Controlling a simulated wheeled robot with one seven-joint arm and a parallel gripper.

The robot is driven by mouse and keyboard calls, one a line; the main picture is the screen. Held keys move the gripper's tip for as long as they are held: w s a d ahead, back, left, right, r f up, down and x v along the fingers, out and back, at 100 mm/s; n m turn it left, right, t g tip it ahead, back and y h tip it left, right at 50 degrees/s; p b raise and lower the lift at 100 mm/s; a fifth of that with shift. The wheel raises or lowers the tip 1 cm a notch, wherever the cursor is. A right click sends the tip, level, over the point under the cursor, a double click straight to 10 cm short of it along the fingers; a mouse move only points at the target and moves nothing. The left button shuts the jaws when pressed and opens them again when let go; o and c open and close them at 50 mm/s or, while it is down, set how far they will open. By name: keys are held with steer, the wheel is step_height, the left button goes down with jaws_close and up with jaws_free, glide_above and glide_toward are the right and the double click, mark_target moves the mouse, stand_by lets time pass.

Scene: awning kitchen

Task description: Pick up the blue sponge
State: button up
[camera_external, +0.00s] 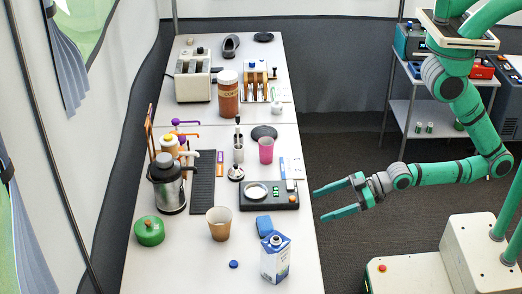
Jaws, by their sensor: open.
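The blue sponge (264,226) lies on the white table (190,270) near its right edge. It sits just behind a blue and white carton (275,257) and in front of a dark scale (269,196). My gripper (318,204) is open and empty, with its green fingers pointing left. In the picture it is to the right of the sponge and a little higher, by the table's right edge. Its exact height above the table cannot be told.
A brown cup (219,224) stands left of the sponge, and a small blue lid (234,264) lies in front. A pink cup (266,150), a coffee jar (228,93) and a steel pot (167,184) stand farther back. Open floor (345,240) lies right of the table.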

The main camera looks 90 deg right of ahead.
glide_toward(270, 222)
steer(key=shift+n+g+y, duration=0.3)
steer(key=shift+n+g, duration=0.1)
steer(key=shift+g, duration=0.1)
steer(key=x, duration=0.5)
steer(key=shift+d+x, duration=0.2)
steer(key=shift+x, duration=1.15)
steer(key=shift+d+x, duration=0.15)
steer(key=shift+x, duration=1.15)
steer(key=shift+w+r, duration=0.15)
steer(key=c, duration=1.1)
